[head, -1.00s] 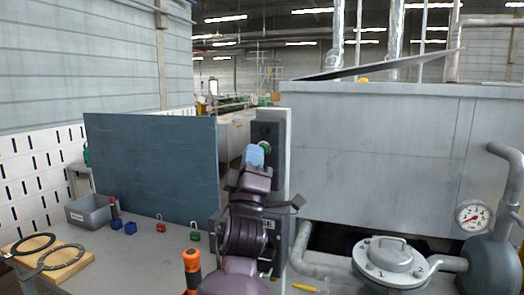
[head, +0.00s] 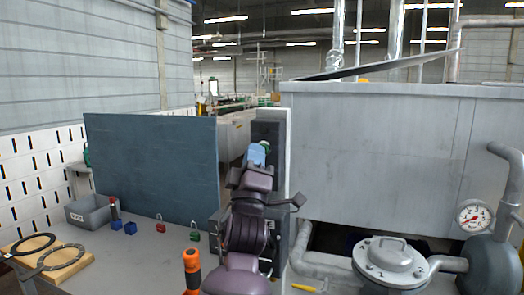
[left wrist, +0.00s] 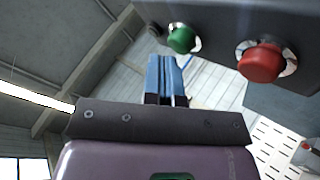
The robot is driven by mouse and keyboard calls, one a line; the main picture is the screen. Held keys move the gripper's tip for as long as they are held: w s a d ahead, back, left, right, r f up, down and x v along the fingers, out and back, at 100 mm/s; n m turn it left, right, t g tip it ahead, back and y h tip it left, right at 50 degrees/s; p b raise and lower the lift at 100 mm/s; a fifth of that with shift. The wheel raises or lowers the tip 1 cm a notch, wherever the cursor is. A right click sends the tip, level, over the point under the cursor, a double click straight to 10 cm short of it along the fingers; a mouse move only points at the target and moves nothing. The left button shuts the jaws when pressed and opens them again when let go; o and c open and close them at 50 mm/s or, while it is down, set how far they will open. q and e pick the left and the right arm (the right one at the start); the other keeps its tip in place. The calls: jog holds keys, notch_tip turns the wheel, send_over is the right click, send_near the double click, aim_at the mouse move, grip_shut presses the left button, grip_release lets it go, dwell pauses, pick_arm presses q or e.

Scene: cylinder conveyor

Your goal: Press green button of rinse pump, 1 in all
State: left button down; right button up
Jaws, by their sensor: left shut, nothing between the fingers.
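The green button (left wrist: 182,39) sits on a dark control box (left wrist: 225,18) in the left wrist view, beside a red button (left wrist: 261,63). In the head view a sliver of the green button (head: 266,146) shows on the dark upright box (head: 266,130). My left gripper (head: 256,153) has blue fingers and is shut and empty. Its tips are close in front of the green button. In the left wrist view the fingers (left wrist: 166,62) point toward the green button's lower left; I cannot tell whether they touch it. My right gripper is not in view.
A blue-grey panel (head: 150,168) stands left of the arm. A grey bin (head: 88,210), small padlocks (head: 160,226) and an orange-handled tool (head: 192,270) are on the bench. A large grey tank (head: 380,150), a lidded pump housing (head: 390,258) and a gauge (head: 474,215) are at the right.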

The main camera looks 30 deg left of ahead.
pick_arm(q)
jog(key=shift+w, duration=0.1)
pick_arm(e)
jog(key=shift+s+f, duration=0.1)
pick_arm(q)
jog(key=shift+w, duration=0.15)
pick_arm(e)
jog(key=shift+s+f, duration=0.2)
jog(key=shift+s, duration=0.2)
pick_arm(q)
jog(key=shift+w, duration=0.1)
jog(key=shift+w+a, duration=0.1)
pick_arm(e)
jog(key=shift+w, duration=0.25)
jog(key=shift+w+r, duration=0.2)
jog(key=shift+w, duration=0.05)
pick_arm(q)
jog(key=shift+s+d, duration=0.25)
jog(key=shift+s, duration=0.6)
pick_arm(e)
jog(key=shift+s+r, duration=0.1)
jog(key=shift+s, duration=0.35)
